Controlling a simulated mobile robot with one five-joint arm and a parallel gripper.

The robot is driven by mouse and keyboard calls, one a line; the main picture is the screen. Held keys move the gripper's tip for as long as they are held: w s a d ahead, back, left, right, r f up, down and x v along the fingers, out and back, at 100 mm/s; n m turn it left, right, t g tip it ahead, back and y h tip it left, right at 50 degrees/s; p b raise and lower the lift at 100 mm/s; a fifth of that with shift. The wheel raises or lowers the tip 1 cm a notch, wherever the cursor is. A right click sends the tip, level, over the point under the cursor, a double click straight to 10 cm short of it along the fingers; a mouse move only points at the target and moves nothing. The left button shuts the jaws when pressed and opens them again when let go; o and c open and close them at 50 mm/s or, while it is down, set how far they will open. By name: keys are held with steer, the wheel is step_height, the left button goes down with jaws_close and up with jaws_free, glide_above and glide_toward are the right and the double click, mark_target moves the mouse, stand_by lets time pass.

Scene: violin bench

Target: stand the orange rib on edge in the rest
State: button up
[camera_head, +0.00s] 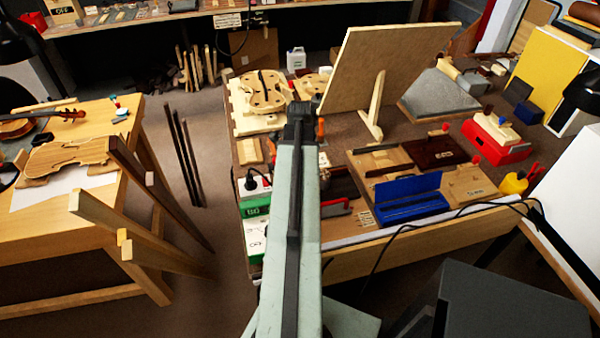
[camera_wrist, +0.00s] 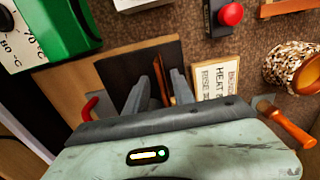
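In the wrist view my gripper (camera_wrist: 160,92) points down over a dark plate (camera_wrist: 114,70) on a pale wooden board. Its two grey fingers are apart. A thin orange-brown strip (camera_wrist: 160,76), which looks like the orange rib, shows on edge between them, nearer the right finger. Its lower part is hidden behind the gripper body, and I cannot tell whether a finger touches it. I cannot make out the rest for certain. In the head view my arm hides the fingers and the strip.
A green box (camera_wrist: 62,28) stands left of the gripper in the wrist view. A lettered card (camera_wrist: 215,80), a red-knobbed block (camera_wrist: 230,15), an orange handle (camera_wrist: 289,126) and a speckled jar (camera_wrist: 290,62) lie right. In the head view a large tilted panel (camera_head: 390,65) stands behind.

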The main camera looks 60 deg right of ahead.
step_height(320, 180, up, 8)
steer(key=p, duration=0.7)
steer(key=shift+p, duration=0.4)
steer(key=shift+f, duration=0.1)
